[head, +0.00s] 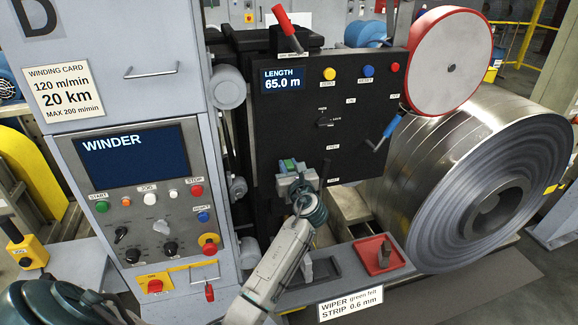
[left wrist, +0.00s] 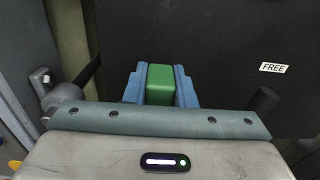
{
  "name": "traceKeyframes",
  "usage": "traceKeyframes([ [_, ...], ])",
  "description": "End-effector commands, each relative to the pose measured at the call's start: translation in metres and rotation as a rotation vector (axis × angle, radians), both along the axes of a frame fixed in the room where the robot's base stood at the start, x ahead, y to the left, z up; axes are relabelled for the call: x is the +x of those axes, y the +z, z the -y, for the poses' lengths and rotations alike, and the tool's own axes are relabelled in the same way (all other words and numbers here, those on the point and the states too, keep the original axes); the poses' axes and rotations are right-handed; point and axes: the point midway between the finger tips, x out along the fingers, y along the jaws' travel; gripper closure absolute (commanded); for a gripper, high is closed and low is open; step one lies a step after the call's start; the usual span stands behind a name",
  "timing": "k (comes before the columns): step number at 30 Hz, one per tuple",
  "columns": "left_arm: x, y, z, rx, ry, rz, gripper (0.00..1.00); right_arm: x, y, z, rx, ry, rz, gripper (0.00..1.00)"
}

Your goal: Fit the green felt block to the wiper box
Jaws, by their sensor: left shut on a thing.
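The green felt block (left wrist: 160,84) sits between the blue jaws of my left gripper (left wrist: 159,86) in the left wrist view. In the head view, my left gripper (head: 290,166) is shut on the block, and a bit of green shows between the jaws. The gripper is in front of the lower left part of the black machine panel (head: 335,130). I cannot make out the wiper box for certain; it may be hidden behind my gripper. My right gripper is not in view.
A wiper label (head: 350,304) is on the ledge's front. A steel coil (head: 425,165) stands right, the winder cabinet (head: 125,215) left. A blue-handled crank (head: 383,135) sticks out from the panel.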

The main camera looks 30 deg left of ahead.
Motion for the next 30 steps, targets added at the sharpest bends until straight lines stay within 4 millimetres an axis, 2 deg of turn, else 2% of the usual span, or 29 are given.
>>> traceKeyframes([
  [15, 0.000, -0.014, 0.000, 0.001, 0.000, -0.001, 1.00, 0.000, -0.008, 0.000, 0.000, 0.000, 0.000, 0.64],
  [16, 0.000, -0.012, 0.000, 0.001, 0.000, 0.001, 0.71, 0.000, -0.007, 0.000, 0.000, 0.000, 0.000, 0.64],
  [19, 0.000, -0.012, 0.000, 0.000, 0.000, 0.000, 0.51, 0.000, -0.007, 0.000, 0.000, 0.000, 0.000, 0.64],
  [30, -0.003, -0.014, 0.005, -0.001, -0.001, -0.001, 0.51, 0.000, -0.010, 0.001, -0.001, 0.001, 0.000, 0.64],
])
